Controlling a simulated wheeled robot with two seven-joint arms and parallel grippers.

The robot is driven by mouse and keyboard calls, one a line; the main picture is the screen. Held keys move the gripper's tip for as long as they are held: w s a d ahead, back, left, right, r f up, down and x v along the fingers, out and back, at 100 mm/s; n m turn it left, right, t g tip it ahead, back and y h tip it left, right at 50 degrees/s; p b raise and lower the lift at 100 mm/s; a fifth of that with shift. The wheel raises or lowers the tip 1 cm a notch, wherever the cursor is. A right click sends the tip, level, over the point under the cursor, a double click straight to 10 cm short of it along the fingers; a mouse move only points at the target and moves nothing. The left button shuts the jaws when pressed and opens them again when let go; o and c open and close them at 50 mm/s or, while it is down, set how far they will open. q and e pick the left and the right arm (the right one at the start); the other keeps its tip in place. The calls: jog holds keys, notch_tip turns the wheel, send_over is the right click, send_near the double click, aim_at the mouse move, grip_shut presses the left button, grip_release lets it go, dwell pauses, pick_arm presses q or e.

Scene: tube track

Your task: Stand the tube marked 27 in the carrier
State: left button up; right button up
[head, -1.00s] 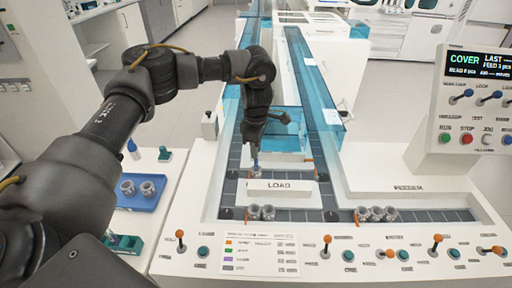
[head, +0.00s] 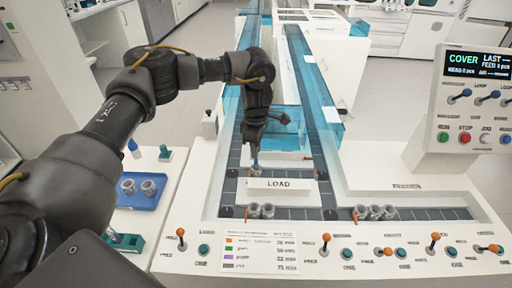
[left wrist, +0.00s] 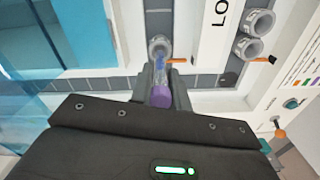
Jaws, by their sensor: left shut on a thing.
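My left gripper (head: 256,148) is over the track behind the LOAD plate and points down. In the left wrist view its two fingers (left wrist: 161,88) are shut on a clear tube (left wrist: 159,66) with a purple cap (left wrist: 160,97). The tube's far end is at the mouth of a grey ring-shaped carrier (left wrist: 159,45) on the track. I cannot tell how deep it sits in it. The carrier also shows in the head view (head: 256,171), partly behind the LOAD plate. No number on the tube can be read. My right gripper is not in view.
The LOAD plate (head: 282,184) stands just in front of the carrier. Blue clear covers (head: 312,90) flank the rear track. A blue tray (head: 148,202) holds two carriers at left.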

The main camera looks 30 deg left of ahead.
pick_arm(q)
jog(key=shift+f, duration=0.15)
jog(key=shift+f, duration=0.25)
jog(key=shift+f, duration=0.35)
jog(key=shift+f, duration=0.45)
dwell(0.6)
jog(key=o, duration=0.8)
